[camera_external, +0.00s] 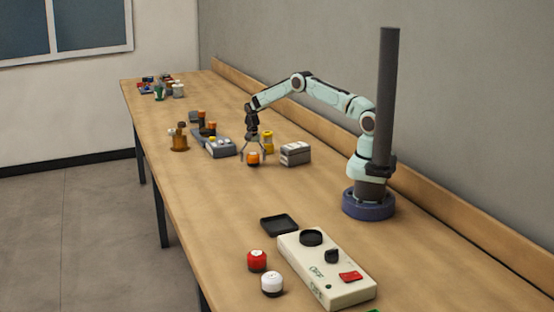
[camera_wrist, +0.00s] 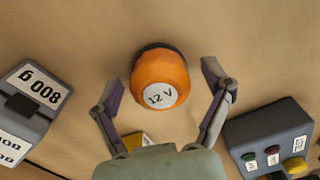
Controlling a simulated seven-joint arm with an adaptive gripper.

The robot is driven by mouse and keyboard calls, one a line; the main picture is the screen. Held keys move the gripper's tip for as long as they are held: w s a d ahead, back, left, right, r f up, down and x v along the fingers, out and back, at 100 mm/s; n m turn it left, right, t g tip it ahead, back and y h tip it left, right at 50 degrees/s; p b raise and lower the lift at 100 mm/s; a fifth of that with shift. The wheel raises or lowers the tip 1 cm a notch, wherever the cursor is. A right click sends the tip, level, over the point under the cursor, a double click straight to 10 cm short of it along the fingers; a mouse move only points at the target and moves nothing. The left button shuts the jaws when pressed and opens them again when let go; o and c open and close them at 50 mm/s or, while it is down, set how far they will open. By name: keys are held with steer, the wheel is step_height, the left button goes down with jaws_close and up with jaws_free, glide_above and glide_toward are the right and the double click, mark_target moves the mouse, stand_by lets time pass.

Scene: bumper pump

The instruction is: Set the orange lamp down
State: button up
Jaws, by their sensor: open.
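The orange lamp (camera_external: 253,158) stands on the wooden table, and in the wrist view (camera_wrist: 160,80) it shows a white label reading "12 V" and a dark base. My gripper (camera_external: 252,153) is open around or just above the lamp. In the wrist view my gripper's fingers (camera_wrist: 162,88) are spread to either side of the lamp, with a clear gap on both sides. Neither finger appears to touch it. The lamp's underside is hidden.
A grey "800 g" weight block (camera_wrist: 30,97) lies left in the wrist view, and a grey button box (camera_wrist: 270,142) lies right. A yellow object (camera_external: 267,142) stands just behind my gripper. A white control panel (camera_external: 325,268) and red lamp (camera_external: 257,260) are nearer the camera.

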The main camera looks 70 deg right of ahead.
mark_target(253, 153)
steer(key=shift+r, duration=0.1)
step_height(253, 153, up, 12)
steer(key=s+a+r+n, duration=0.6)
steer(key=s+a+r, duration=0.5)
steer(key=r, duration=0.2)
steer(key=s+a+n, duration=0.3)
steer(key=s+a, duration=0.1)
steer(key=s, duration=0.8)
steer(key=s+a+f+n, duration=0.1)
steer(key=s+a+n, duration=0.3)
steer(key=s, duration=0.8)
steer(key=shift+s+a+y, duration=0.4)
steer(key=shift+a, duration=0.25)
